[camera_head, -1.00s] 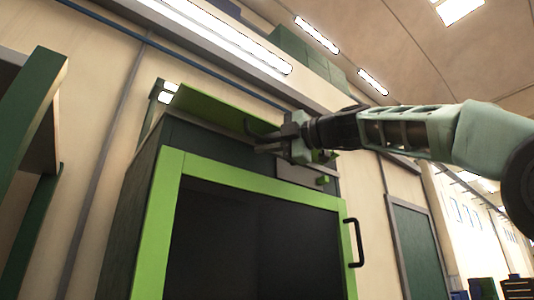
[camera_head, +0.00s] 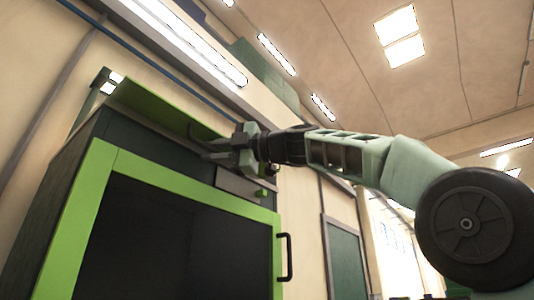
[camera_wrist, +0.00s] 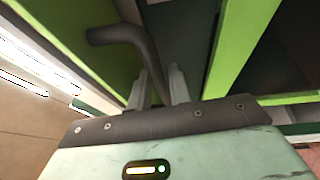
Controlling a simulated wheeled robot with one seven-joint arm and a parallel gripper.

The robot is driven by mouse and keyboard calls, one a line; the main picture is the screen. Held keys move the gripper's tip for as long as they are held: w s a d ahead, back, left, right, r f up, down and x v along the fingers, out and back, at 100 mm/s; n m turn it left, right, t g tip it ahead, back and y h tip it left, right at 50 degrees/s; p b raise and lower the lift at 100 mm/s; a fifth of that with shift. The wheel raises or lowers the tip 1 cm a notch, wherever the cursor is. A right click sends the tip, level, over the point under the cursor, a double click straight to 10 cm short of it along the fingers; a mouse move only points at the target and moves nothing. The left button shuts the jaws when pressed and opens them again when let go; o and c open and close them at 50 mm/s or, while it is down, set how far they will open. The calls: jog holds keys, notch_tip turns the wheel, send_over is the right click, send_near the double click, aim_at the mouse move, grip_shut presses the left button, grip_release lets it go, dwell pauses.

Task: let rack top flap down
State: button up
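The rack (camera_head: 97,195) is a tall dark cabinet with a bright green front frame. Its green top flap (camera_head: 150,108) stands raised at a slant above the cabinet's top. A dark bent handle (camera_head: 193,131) is on the flap; it shows large in the wrist view (camera_wrist: 128,36). My gripper (camera_head: 208,150) is at the flap's right part, in front of the handle. In the wrist view its two fingers (camera_wrist: 159,88) are close together, one on each side of the handle bar, and seem to grip it. The exact contact is partly hidden.
The rack's front door has a black handle (camera_head: 285,257) at its right edge, below my arm. A beige wall with a blue pipe (camera_head: 150,42) runs behind the rack. A grey-green door (camera_head: 343,258) stands to the right.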

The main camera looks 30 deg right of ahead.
jog(key=b+v, duration=0.4)
jog(key=v, duration=1.1)
jog(key=shift+s, duration=0.3)
jog(key=shift+d+f, duration=0.1)
jog(key=shift+d, duration=0.05)
